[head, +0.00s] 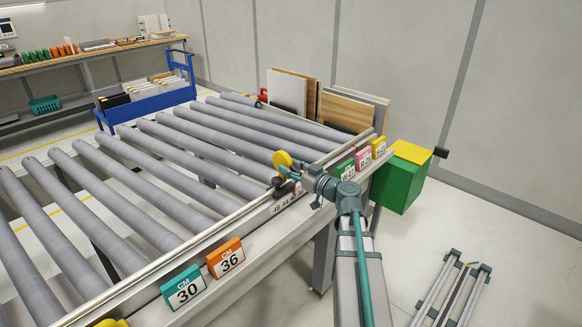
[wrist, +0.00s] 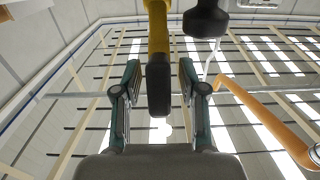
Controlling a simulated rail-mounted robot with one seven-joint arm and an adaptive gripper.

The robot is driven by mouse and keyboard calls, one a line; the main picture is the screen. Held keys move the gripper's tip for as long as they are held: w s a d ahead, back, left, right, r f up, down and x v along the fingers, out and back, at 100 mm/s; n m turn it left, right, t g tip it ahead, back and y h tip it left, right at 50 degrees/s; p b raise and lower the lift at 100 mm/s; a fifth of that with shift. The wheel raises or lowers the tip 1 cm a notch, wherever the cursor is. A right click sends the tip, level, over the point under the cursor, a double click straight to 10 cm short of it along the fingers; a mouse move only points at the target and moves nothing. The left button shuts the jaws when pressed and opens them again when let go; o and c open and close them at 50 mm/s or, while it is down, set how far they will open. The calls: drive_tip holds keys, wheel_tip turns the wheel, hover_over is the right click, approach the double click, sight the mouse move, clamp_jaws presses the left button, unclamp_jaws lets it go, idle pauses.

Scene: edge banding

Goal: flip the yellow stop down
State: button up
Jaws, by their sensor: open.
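The yellow stop shows in the head view as a rounded yellow piece (head: 282,159) standing up at the near rail of the roller conveyor, just beyond my gripper (head: 287,184). In the wrist view a yellow bar (wrist: 158,35) with a dark block-shaped end (wrist: 159,90) reaches down between the two fingers of my gripper (wrist: 158,72). The fingers are open, with a visible gap on each side of the bar. In the head view the gripper partly hides the stop's lower part.
A dark round knob (wrist: 206,20) and an orange curved tube (wrist: 260,112) show in the wrist view. Number signs, orange (head: 226,258) and teal (head: 183,289), stand along the rail. A green box (head: 400,184) is right of my arm. The rollers (head: 170,160) are bare.

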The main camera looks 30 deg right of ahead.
clamp_jaws()
drive_tip(key=shift+r, duration=0.1)
idle(0.4)
